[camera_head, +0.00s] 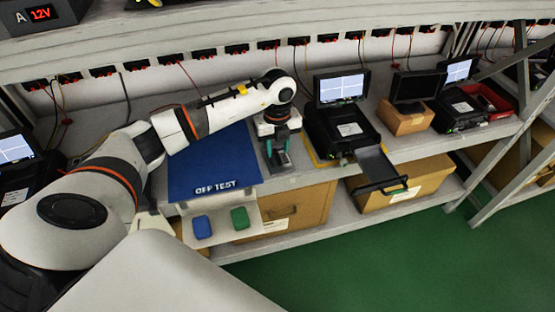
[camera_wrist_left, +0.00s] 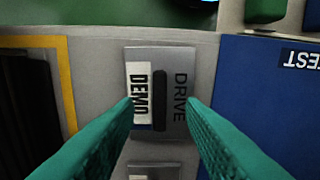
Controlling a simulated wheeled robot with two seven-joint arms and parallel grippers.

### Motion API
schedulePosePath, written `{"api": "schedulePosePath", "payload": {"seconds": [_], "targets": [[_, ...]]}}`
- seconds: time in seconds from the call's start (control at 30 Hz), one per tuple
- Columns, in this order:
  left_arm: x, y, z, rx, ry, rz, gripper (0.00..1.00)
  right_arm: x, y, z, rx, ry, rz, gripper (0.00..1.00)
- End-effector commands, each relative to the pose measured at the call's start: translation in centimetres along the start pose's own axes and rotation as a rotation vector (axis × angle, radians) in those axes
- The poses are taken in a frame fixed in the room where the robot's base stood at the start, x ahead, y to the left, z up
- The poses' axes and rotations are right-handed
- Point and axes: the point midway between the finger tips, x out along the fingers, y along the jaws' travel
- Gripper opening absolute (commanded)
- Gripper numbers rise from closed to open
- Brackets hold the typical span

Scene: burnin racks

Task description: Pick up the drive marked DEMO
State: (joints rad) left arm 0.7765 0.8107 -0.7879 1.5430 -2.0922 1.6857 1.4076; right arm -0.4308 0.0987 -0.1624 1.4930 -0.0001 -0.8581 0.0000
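The drive marked DEMO (camera_wrist_left: 176,62) is a flat grey block in the left wrist view, with a white DEMO label, the word DRIVE and a dark slot-like bar. It lies on the grey shelf between the blue mat and a yellow-edged area. My left gripper (camera_wrist_left: 160,104) is open, its two teal fingers on either side of the drive's near part; I cannot tell whether they touch it. In the head view the left gripper (camera_head: 277,146) points down at the shelf right of the blue OFF TEST mat (camera_head: 215,165), largely hiding the drive. My right gripper is not in view.
A black tester with a screen (camera_head: 342,88) and an open drawer (camera_head: 380,168) stands right of the gripper. A blue block (camera_head: 202,227) and a green block (camera_head: 240,218) sit in front of the mat. Cardboard boxes (camera_head: 290,212) are below.

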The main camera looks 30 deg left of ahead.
Motion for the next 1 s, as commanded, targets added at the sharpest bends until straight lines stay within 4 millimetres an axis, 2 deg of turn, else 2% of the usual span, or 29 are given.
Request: {"api": "schedulePosePath", "payload": {"seconds": [0.03,0.13,0.4,0.47,0.63,1.0], "targets": [[0.9,0.0,0.1,0.0,-0.002,-0.002,0.36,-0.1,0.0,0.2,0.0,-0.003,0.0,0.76],[1.8,0.0,0.1,0.0,-0.001,0.0,0.36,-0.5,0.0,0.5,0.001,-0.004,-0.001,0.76],[2.1,0.0,0.0,0.0,0.0,0.0,0.36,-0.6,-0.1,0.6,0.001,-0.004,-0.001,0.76],[2.1,0.0,0.0,0.0,0.0,0.0,0.28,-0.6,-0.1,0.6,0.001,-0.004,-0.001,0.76],[2.1,0.0,0.0,0.001,0.0,0.0,0.0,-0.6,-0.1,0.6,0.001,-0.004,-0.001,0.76],[1.5,0.1,0.0,0.001,0.002,0.003,0.0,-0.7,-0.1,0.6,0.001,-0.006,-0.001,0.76]]}}
